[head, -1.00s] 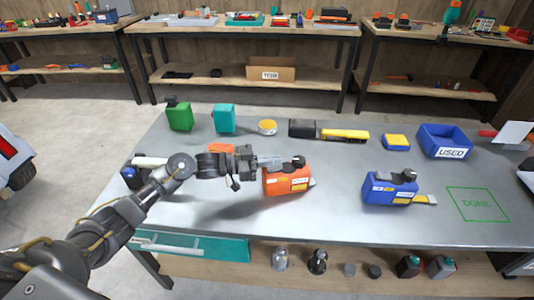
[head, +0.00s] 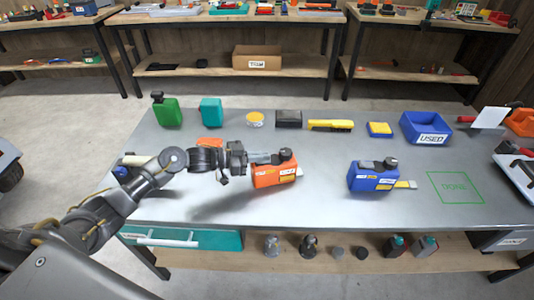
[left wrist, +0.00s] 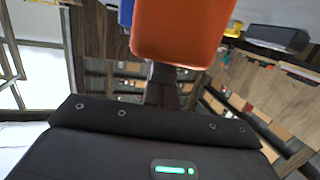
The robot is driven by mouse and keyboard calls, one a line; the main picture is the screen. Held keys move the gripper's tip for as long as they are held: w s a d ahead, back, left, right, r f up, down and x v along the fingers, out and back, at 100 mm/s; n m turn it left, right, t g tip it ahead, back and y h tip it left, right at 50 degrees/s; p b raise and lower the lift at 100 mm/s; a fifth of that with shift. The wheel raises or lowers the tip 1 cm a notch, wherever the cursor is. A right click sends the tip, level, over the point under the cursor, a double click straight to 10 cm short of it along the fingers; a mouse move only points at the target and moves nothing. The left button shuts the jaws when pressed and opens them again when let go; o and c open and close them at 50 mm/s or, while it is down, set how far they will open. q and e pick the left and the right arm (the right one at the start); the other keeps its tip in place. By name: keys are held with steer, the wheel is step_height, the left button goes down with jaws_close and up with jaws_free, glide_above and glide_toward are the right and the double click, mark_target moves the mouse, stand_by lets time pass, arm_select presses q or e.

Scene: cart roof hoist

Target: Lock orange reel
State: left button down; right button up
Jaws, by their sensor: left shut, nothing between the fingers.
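The orange reel (head: 275,177) stands on the grey workbench (head: 330,206) near its middle, with a black knob (head: 285,155) on top and a short tape end at its right. My left gripper (head: 262,158) is at the upper left of the reel in the head view, its shut fingers pointing right towards the knob. I cannot tell whether they touch it. In the left wrist view the orange reel (left wrist: 182,32) fills the top middle, just beyond the dark fingers (left wrist: 163,85). My right gripper is out of view.
A blue reel (head: 372,178) with its tape out stands to the right, beside the green DONE square (head: 455,187). A blue USED bin (head: 426,127), a yellow block, a yellow tool, a black box and bottles line the back. The bench between the reels is clear.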

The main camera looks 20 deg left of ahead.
arm_select(q)
steer(key=r+p, duration=0.3)
steer(key=d+r+p, duration=0.1)
steer(key=r+p, duration=0.1)
steer(key=shift+w, duration=0.25)
steer(key=shift+s+a+f+b, duration=0.3)
steer(key=shift+s+a+b, duration=0.1)
steer(key=shift+a+b, duration=0.3)
steer(key=s+a+r+b, duration=0.1)
steer(key=s+a+r, duration=0.2)
steer(key=a, duration=0.3)
steer(key=shift+s+r+b, duration=0.3)
steer(key=shift+s+r, duration=0.1)
steer(key=shift+s, duration=0.35)
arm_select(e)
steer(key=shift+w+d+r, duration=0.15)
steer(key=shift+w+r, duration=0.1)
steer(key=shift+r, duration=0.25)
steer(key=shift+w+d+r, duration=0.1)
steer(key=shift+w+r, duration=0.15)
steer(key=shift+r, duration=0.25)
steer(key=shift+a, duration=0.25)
